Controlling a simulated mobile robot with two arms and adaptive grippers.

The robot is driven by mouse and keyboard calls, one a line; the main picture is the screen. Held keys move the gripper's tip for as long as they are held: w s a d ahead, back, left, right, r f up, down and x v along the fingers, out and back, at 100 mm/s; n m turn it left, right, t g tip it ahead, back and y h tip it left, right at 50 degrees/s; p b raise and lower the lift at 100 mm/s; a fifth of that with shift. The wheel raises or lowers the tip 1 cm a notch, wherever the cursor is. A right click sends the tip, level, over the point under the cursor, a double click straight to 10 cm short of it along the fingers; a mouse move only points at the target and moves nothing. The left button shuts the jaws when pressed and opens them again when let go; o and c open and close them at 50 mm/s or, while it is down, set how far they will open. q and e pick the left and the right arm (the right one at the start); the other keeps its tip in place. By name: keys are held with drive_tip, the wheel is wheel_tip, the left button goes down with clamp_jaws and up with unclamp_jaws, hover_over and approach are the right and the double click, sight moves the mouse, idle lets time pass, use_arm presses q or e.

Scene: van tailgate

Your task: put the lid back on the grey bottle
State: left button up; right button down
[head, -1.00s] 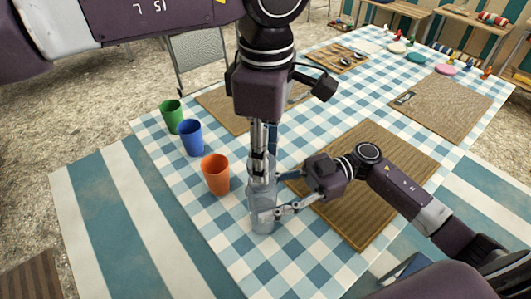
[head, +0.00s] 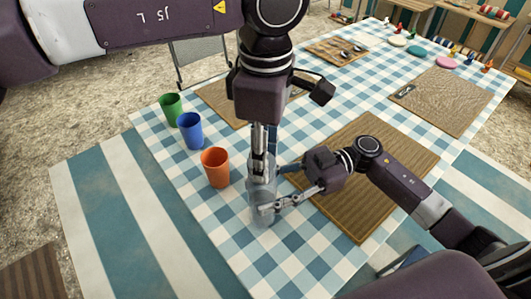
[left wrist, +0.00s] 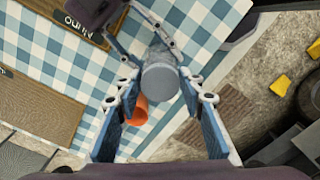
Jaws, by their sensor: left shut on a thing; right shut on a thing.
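The grey bottle (head: 262,218) is pale and see-through, and stands near the table's front left edge. My right gripper (head: 272,190) is shut on its body from the right. My left gripper (head: 261,170) points straight down over the bottle's top. In the left wrist view, the grey round lid (left wrist: 160,80) sits between the left fingers, which are shut on it. The lid is in line with the bottle beneath it. I cannot tell whether the lid touches the neck, because the left fingers hide the join.
An orange cup (head: 215,168) stands close left of the bottle, with a blue cup (head: 190,131) and a green cup (head: 171,109) behind. A brown woven mat (head: 375,165) lies to the right. The checked cloth (head: 300,250) in front is clear.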

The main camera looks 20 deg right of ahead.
use_arm(q)
drive_tip(key=shift+f, duration=0.55)
drive_tip(key=m, duration=0.3)
drive_tip(key=shift+s+m, duration=0.1)
drive_tip(key=shift+m, duration=0.2)
drive_tip(key=m, duration=0.3)
drive_tip(key=shift+a+m, duration=0.15)
drive_tip(key=shift+m, duration=0.25)
drive_tip(key=m, duration=0.7)
drive_tip(key=shift+a, duration=0.25)
drive_tip(key=m, duration=0.6)
drive_tip(key=shift+a+m, duration=0.15)
drive_tip(key=shift+m, duration=0.25)
drive_tip(key=m, duration=0.6)
drive_tip(key=shift+w+a, duration=0.1)
drive_tip(key=shift+w, duration=0.2)
drive_tip(key=o, duration=0.7)
drive_tip(key=shift+c, duration=0.2)
